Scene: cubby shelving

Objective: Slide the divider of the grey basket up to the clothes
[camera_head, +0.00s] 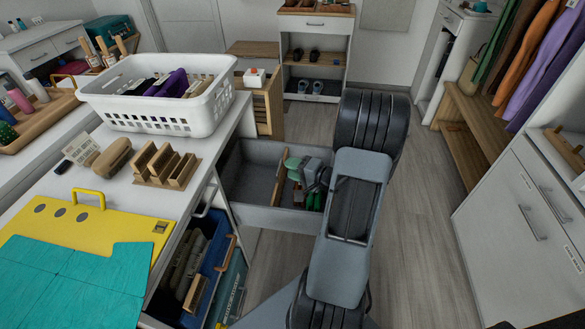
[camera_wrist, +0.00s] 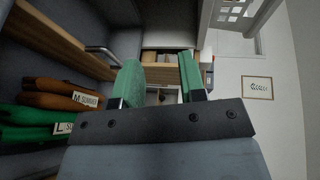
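The grey basket (camera_head: 250,208) is pulled out beside the white counter, its left part empty. Its wooden divider (camera_head: 279,186) stands across it, left of the clothes; it also shows at the upper left of the wrist view (camera_wrist: 65,38). Green clothes (camera_head: 313,201) lie at the right end, partly hidden by my arm. In the wrist view, brown clothes (camera_wrist: 60,92) and green clothes (camera_wrist: 35,115) carry size tags. My gripper (camera_head: 294,168) is over the basket near the divider. Its green fingertips (camera_wrist: 160,80) are apart, with nothing between them.
A blue basket (camera_head: 223,238) with folded clothes stands below the counter. A white laundry basket (camera_head: 170,118) and a wooden organiser (camera_head: 165,167) stand on top. A shoe shelf (camera_head: 315,73) is at the back. Open floor (camera_head: 410,230) lies to the right, before white cabinets (camera_head: 525,215).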

